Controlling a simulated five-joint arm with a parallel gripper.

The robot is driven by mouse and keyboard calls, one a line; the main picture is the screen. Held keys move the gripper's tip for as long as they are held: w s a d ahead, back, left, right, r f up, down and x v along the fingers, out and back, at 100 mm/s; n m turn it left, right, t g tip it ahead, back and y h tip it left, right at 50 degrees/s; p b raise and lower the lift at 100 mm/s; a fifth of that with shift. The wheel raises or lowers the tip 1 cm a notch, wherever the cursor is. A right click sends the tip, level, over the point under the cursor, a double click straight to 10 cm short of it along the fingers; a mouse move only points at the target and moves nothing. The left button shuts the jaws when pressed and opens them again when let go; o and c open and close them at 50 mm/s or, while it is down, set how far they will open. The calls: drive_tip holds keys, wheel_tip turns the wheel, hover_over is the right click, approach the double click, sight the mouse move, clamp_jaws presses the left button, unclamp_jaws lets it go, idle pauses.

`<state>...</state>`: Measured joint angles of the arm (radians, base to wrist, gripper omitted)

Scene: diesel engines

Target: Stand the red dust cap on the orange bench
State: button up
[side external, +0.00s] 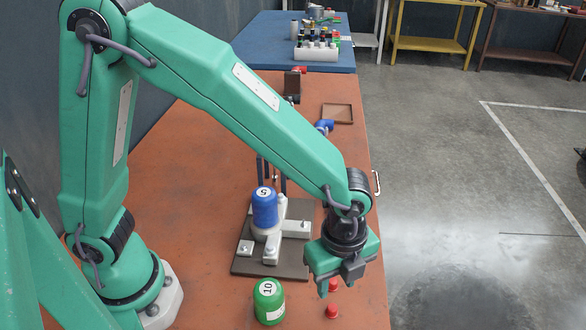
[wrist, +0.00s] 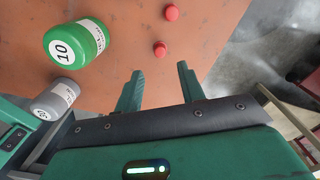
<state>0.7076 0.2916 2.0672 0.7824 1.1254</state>
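Two small red caps rest on the orange bench (side external: 190,200) near its right edge. In the side view one red cap (side external: 332,311) is nearer the camera, and another red cap (side external: 333,284) shows by my gripper's fingers. The wrist view shows one red cap (wrist: 160,48) closer to my fingers and one red cap (wrist: 171,12) at the top edge. I cannot tell which is the dust cap. My gripper (wrist: 159,86) is open and empty, its fingers apart and pointing toward the bench. In the side view my gripper (side external: 337,284) hangs over the bench by the caps.
A blue cylinder (side external: 265,206) marked 5 sits on a pale fixture on a dark plate (side external: 247,268). A grey cylinder (wrist: 55,98) shows in the wrist view. A shallow brown tray (side external: 337,113) lies farther back.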

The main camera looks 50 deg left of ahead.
wheel_tip(320, 180, up, 4)
drive_tip(key=shift+r, duration=0.2)
idle(0.6)
drive_tip(key=a+r+n+t+h, duration=0.1)
drive_tip(key=a+r+n, duration=0.35)
drive_tip(key=a, duration=0.25)
drive_tip(key=a+r+n+t, duration=0.1)
drive_tip(key=a+r+n, duration=0.3)
drive_tip(key=a+n, duration=0.15)
drive_tip(key=s+a+r+n+t, duration=0.1)
drive_tip(key=s+a+n, duration=0.2)
drive_tip(key=a+n, duration=0.2)
drive_tip(key=s+a+r+n+t+y, duration=0.1)
drive_tip(key=s+a+r+n+t, duration=0.1)
drive_tip(key=s+a+n, duration=0.2)
drive_tip(key=a+n, duration=0.2)
drive_tip(key=a, duration=0.1)
drive_tip(key=shift+a+r+t, duration=0.2)
drive_tip(key=shift+a+t, duration=0.1)
